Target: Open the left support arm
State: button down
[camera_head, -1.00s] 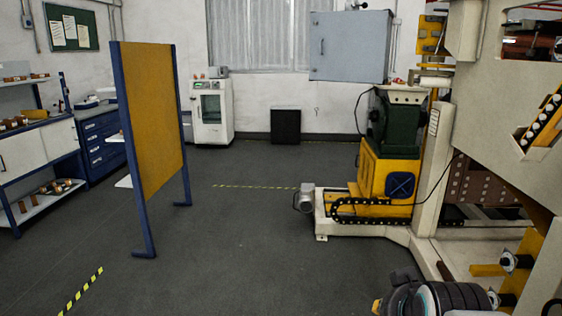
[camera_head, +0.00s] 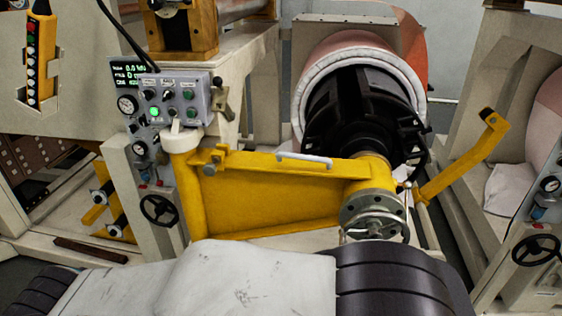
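A yellow support arm (camera_head: 270,200) spans the middle of the view. It runs from a yellow post at the left to a round hub at the right, in front of the roll's black core (camera_head: 365,110). I cannot tell for certain that it is the left one. A light grey handle (camera_head: 304,158) sits on its top edge. A grey flange with a handwheel (camera_head: 374,215) is at its right end. My white and black arm links (camera_head: 250,280) cross the bottom of the view, in front of the support arm. My gripper is not visible.
A grey control box (camera_head: 178,98) with a lit green button stands above the post. A black handwheel (camera_head: 159,210) is at the left. A bent yellow bar (camera_head: 465,155) and another machine unit with a handwheel (camera_head: 536,250) stand at the right. Little free floor shows.

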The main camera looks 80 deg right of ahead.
aim_at(251, 195)
jog(key=z, duration=3)
